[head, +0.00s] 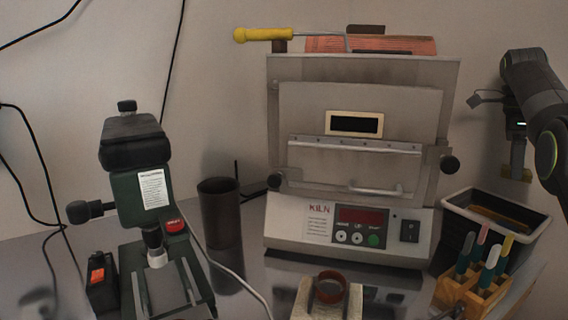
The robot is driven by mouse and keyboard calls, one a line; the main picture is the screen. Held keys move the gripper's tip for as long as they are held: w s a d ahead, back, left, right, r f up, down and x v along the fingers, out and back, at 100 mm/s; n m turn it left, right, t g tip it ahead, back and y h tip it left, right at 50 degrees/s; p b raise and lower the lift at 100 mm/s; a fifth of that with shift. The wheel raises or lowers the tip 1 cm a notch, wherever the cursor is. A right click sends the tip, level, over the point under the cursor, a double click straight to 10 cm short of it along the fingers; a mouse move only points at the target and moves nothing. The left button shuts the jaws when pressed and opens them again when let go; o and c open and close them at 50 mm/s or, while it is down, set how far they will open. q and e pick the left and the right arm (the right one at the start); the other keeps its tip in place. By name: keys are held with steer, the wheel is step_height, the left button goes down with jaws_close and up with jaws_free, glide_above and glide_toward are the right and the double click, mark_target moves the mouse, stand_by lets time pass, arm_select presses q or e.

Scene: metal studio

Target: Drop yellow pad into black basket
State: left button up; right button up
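The black basket (462,228) stands on the table at the right, beside the kiln, with its open top facing up. My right arm comes in from the right edge, and its gripper (516,158) points down above the basket. A small dull-yellow piece, apparently the yellow pad (514,174), shows at its fingertips, apart from the basket and above its back rim. The fingers look closed on it, though they are dark and small. An orange-brown strip (502,217) shows inside the basket; I cannot tell what it is. My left gripper is not in view.
The grey kiln (280,220) stands left of the basket. A wooden holder with several coloured-tipped tools (480,285) stands in front of the basket. A block with a brown ring (330,287), a dark cup (219,215) and a green microscope-like device (130,190) stand further left.

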steer(key=o, duration=0.5)
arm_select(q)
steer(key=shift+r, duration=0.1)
arm_select(e)
steer(key=shift+r, duration=0.1)
steer(key=shift+r+p, duration=0.25)
steer(key=shift+p, duration=0.1)
steer(key=r+p, duration=0.6)
steer(key=p, duration=0.1)
steer(key=shift+w+a+r, duration=0.1)
steer(key=shift+w+a, duration=0.25)
steer(key=shift+a, duration=0.05)
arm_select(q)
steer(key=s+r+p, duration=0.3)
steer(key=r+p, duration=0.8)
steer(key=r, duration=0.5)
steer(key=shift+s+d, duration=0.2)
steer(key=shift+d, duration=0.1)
arm_select(e)
step_height(320, 180, up, 10)
steer(key=w+a, duration=0.1)
steer(key=shift+r, duration=0.15)
steer(key=shift+a, duration=0.1)
